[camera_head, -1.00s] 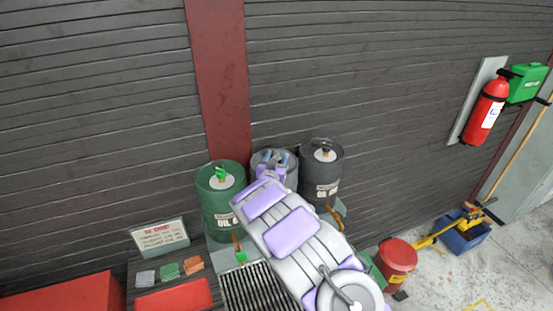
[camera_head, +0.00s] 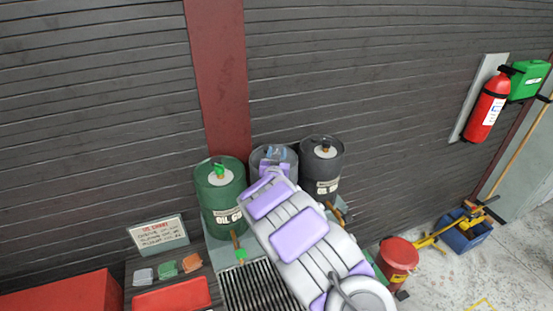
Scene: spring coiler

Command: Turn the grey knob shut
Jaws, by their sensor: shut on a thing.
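Three oil drums stand in a row against the wall: a green drum (camera_head: 221,205), a grey-blue middle drum (camera_head: 290,157) and a dark drum (camera_head: 321,170). My white and purple arm reaches from the lower right to the top of the middle drum. My gripper (camera_head: 276,153) is over that drum's top and is shut on the grey knob there. The knob itself is hidden by the fingers and wrist. The green drum has a green knob (camera_head: 219,170) on top, and the dark drum has a dark knob with an orange-brown part (camera_head: 325,147).
A slatted grate (camera_head: 248,288) lies in front of the drums. A sign (camera_head: 158,235) and coloured cloths (camera_head: 167,269) are on the left. A red lidded bin (camera_head: 398,256) and a blue mop bucket (camera_head: 465,232) stand right. The dark slatted wall is close behind.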

